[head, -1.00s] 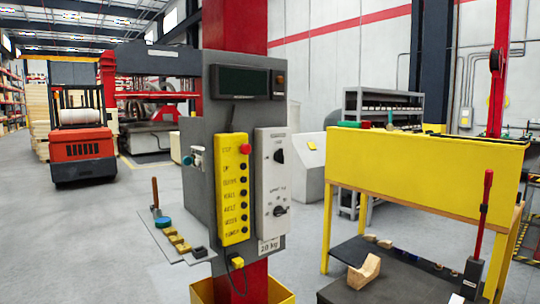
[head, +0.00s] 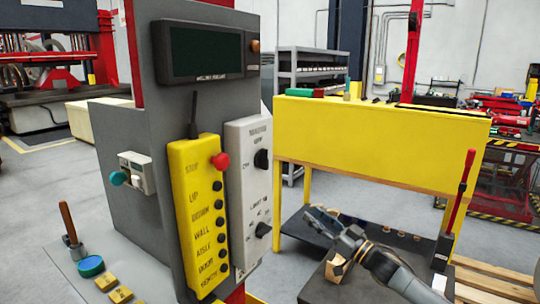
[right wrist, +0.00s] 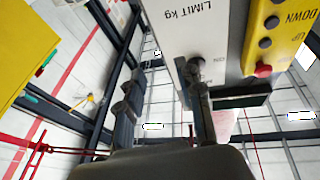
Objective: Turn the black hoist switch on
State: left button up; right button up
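The black hoist switch (head: 261,159) is the upper knob on the white control box (head: 248,140), beside the yellow button pendant (head: 199,215). A second black knob (head: 263,230) is below it, by the limit marking. My right gripper (head: 322,219) is to the right of and below the hoist switch in the head view, apart from the box. In the right wrist view, the fingers (right wrist: 160,85) are spread with nothing between them. A black knob (right wrist: 195,66) under the upside-down limit text lines up with the right-hand fingertip; I cannot judge the gap. My left gripper is not in view.
A yellow-sided bench (head: 375,136) stands right of the panel, behind my right arm. A dark low table (head: 320,290) and a red-handled lever (head: 459,195) are near that arm. A grey shelf (head: 80,272) holds small parts at lower left.

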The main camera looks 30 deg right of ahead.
jog(key=s+a+r+n+y, duration=0.2)
jog(key=a+r+n+y, duration=0.15)
jog(key=r, duration=0.65)
jog(key=m+p, duration=0.1)
jog(key=p, duration=0.4)
send_near(268, 159)
jog(key=x, duration=0.8)
jog(key=shift+w+a+p, duration=0.1)
jog(key=shift+w+p, duration=0.2)
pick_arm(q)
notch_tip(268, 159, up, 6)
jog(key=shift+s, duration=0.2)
pick_arm(e)
grip_shut()
